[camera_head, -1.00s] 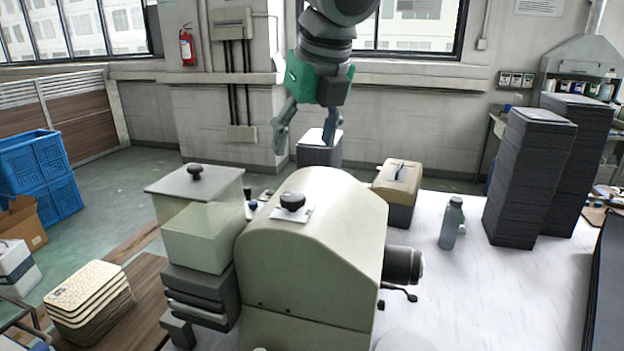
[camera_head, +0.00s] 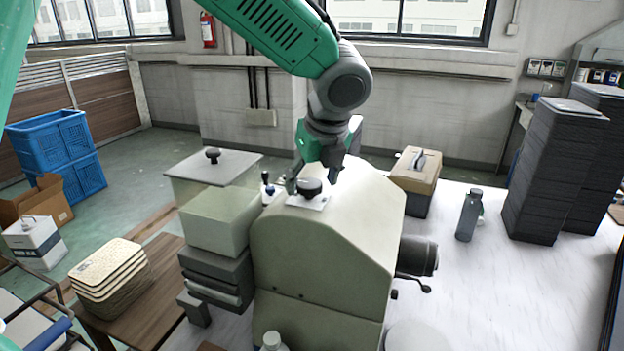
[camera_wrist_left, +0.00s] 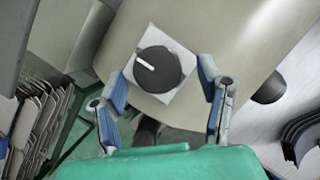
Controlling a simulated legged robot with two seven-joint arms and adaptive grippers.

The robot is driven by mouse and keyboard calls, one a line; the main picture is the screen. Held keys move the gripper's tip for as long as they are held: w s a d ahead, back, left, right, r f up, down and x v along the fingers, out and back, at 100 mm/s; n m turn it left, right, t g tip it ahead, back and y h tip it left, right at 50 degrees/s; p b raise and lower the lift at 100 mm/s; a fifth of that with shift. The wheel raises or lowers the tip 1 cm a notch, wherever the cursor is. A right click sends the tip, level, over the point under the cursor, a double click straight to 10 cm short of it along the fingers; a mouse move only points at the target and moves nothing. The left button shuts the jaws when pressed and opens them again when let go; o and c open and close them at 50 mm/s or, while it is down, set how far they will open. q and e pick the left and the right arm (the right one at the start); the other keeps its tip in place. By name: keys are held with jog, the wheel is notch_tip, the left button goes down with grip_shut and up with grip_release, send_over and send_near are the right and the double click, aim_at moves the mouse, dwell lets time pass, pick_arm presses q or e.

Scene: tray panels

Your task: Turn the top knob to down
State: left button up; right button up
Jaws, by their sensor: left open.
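The top knob (camera_head: 310,187) is round and black and sits on a white square plate (camera_head: 296,200) on top of the pale beige machine (camera_head: 320,245). In the left wrist view the knob (camera_wrist_left: 165,67) shows a white pointer mark towards its left side. My left gripper (camera_head: 313,183) reaches down from above at the knob. In the wrist view its two blue-lined fingers stand apart on either side of the knob and plate, with gaps to the knob, so it is open and empty. My right gripper is not in view.
A second black knob (camera_head: 212,155) sits on a grey-lidded box behind left. A beige toolbox (camera_head: 416,168), a grey bottle (camera_head: 468,215) and tall dark stacks (camera_head: 550,170) stand to the right. A dark cylinder with a lever (camera_head: 418,256) juts from the machine's right side.

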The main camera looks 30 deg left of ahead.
pick_arm(q)
jog(key=shift+d+f, duration=0.15)
jog(key=shift+w, duration=0.1)
jog(key=shift+a, duration=0.5)
jog(key=c, duration=1.1)
jog(key=shift+c, duration=0.2)
